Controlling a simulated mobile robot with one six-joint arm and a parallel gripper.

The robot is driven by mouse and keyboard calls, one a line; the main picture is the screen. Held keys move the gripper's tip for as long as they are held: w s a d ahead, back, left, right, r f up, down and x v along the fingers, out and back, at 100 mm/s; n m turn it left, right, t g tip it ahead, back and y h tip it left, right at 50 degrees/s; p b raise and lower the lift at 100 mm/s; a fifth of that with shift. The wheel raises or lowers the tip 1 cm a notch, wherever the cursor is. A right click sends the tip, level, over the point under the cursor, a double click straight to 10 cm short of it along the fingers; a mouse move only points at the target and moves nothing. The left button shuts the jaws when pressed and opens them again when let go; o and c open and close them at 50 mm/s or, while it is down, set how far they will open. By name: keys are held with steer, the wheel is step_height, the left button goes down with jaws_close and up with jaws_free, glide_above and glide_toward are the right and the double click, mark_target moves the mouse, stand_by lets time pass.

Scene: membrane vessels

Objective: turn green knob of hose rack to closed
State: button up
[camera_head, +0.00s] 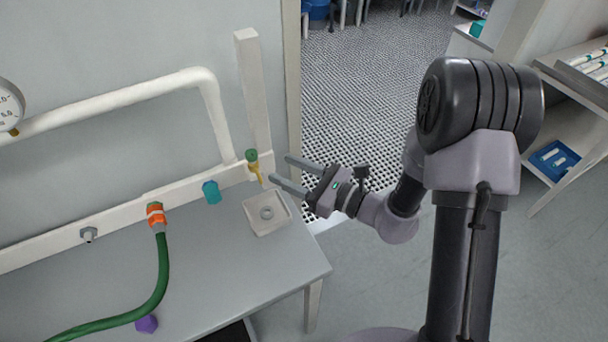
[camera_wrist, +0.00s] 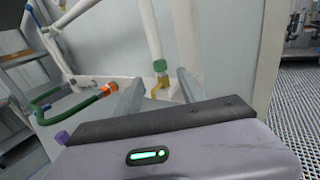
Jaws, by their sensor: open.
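The green knob (camera_head: 251,155) sits on top of a small brass valve (camera_head: 255,172) at the right end of the white hose rack (camera_head: 125,211). In the wrist view the green knob (camera_wrist: 160,66) shows ahead, between the lines of my two fingers, with the brass valve body (camera_wrist: 159,83) below it. My gripper (camera_head: 279,171) is open and empty, just right of the valve, its fingers pointing left toward it. In the wrist view my gripper (camera_wrist: 158,98) shows both fingers apart. I see no contact with the knob. Which way the knob is turned is too small to tell.
A green hose (camera_head: 160,270) with an orange coupling (camera_head: 156,213) hangs from the rack. A teal cap (camera_head: 211,191) sits on the rack. A square tray (camera_head: 267,214) and a purple piece (camera_head: 147,324) lie on the grey table (camera_head: 215,262). A white post (camera_head: 253,90) rises behind the valve.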

steer(key=v, duration=0.4)
steer(key=shift+s+d, duration=0.15)
steer(key=shift+d, duration=0.1)
